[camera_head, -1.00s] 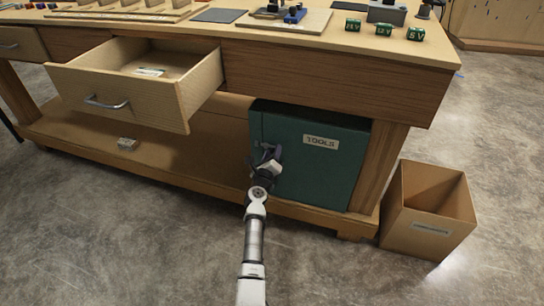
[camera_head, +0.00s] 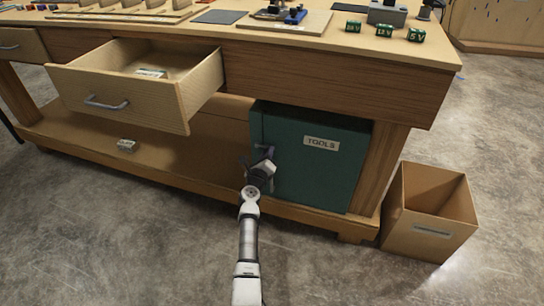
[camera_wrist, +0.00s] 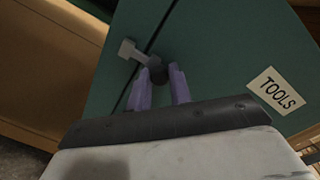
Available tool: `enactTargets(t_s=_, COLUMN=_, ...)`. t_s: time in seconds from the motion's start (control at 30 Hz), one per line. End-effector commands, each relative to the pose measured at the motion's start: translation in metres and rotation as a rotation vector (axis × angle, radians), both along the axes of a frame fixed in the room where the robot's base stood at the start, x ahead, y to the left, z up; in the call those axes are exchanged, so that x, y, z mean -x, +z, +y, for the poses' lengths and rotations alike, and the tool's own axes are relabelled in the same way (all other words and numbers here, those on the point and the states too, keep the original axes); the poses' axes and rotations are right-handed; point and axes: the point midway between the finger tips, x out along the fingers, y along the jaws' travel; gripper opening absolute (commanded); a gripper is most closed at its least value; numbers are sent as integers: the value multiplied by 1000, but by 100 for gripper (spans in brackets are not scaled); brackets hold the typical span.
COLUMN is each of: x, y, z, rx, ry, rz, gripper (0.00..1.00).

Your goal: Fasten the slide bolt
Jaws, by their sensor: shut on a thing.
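The teal tool cabinet (camera_head: 330,175) stands under the bench with its door flush at the front. In the wrist view, the slide bolt (camera_wrist: 140,56) is a pale grey bar with a dark round knob (camera_wrist: 158,71). The bar reaches left from the knob, across the dark door gap, to a grey block (camera_wrist: 127,48) on the strip beyond. How deep it sits there cannot be told. My gripper (camera_wrist: 163,82) is shut on the knob, with a purple finger on each side. In the head view, my gripper (camera_head: 262,165) is at the cabinet's left edge and hides most of the bolt.
A pulled-out wooden drawer (camera_head: 120,105) juts out above and left of the cabinet. An open cardboard bin (camera_head: 430,215) stands on the floor at the right. A small white box (camera_head: 126,145) lies on the lower shelf. The floor in front is clear.

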Motion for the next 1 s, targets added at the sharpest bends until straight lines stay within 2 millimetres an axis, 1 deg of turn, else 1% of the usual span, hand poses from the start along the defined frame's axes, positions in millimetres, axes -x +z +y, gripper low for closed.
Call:
enactTargets(t_s=0.03, x=-2, y=-1, z=7, rx=-2, ry=4, rz=-1, gripper=0)
enactTargets(t_s=0.27, x=-3, y=0, z=10, rx=-1, ry=6, rz=-2, gripper=0)
enactTargets(t_s=0.3, x=-3, y=0, z=10, rx=-1, ry=6, rz=-1, gripper=22)
enactTargets(t_s=0.47, x=-2, y=0, z=10, rx=0, ry=6, rz=-1, gripper=42)
enactTargets(t_s=0.8, x=0, y=1, z=9, rx=1, ry=2, rz=0, gripper=42)
enactTargets(t_s=0.87, x=4, y=1, z=10, rx=2, ry=2, rz=1, gripper=42)
enactTargets(t_s=1.0, x=23, y=3, z=15, rx=4, ry=5, rz=2, gripper=42)
